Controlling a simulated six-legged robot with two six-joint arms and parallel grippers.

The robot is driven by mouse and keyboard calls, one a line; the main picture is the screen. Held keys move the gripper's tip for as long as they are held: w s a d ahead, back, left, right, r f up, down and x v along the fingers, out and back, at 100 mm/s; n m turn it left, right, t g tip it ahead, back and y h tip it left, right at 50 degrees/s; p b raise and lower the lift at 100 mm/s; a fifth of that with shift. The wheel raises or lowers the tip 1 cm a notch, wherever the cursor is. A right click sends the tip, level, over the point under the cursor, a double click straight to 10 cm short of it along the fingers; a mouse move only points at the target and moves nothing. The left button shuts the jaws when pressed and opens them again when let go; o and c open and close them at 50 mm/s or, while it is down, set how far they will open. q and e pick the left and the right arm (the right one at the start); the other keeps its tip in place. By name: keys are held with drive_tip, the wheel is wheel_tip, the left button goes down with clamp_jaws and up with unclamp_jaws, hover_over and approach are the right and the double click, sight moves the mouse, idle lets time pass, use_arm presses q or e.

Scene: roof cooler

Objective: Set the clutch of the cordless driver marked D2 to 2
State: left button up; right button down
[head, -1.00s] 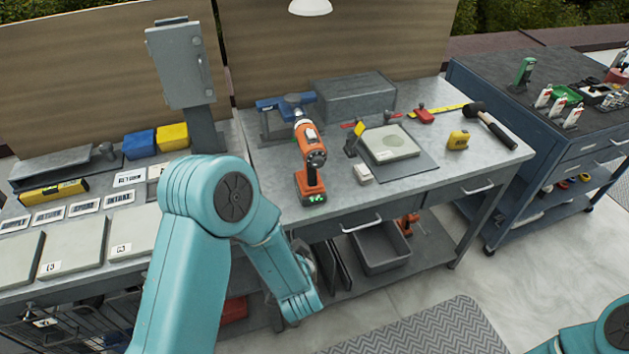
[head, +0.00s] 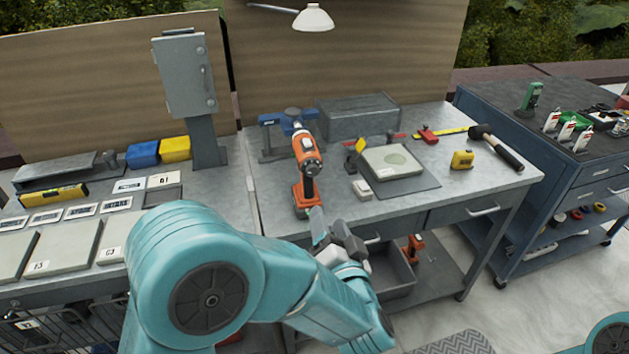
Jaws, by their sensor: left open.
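An orange and black cordless driver (head: 307,165) stands upright on its battery on the grey workbench (head: 270,215), its chuck end facing me. No D2 mark or clutch number is readable on it. My left gripper (head: 331,226) is open at the bench's front edge, just below and right of the driver's battery, which it partly overlaps in the picture. I cannot tell whether they touch. A second orange driver (head: 413,247) lies on the shelf below, partly hidden. My right gripper is not in view; only a piece of my right arm shows at the lower right.
A blue vise (head: 282,120) stands behind the driver. A small white block (head: 362,190), a pale slab (head: 392,161), a yellow tape measure (head: 462,159) and a hammer (head: 497,147) lie to the right. A grey bin (head: 396,290) is under the bench.

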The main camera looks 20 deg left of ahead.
sight(312, 173)
use_arm(q)
drive_tip(key=p+x, duration=0.2)
drive_tip(key=x, duration=1.2)
drive_tip(key=shift+w+a+f, duration=0.1)
drive_tip(key=shift+w, duration=0.05)
drive_tip(key=c, duration=1.1)
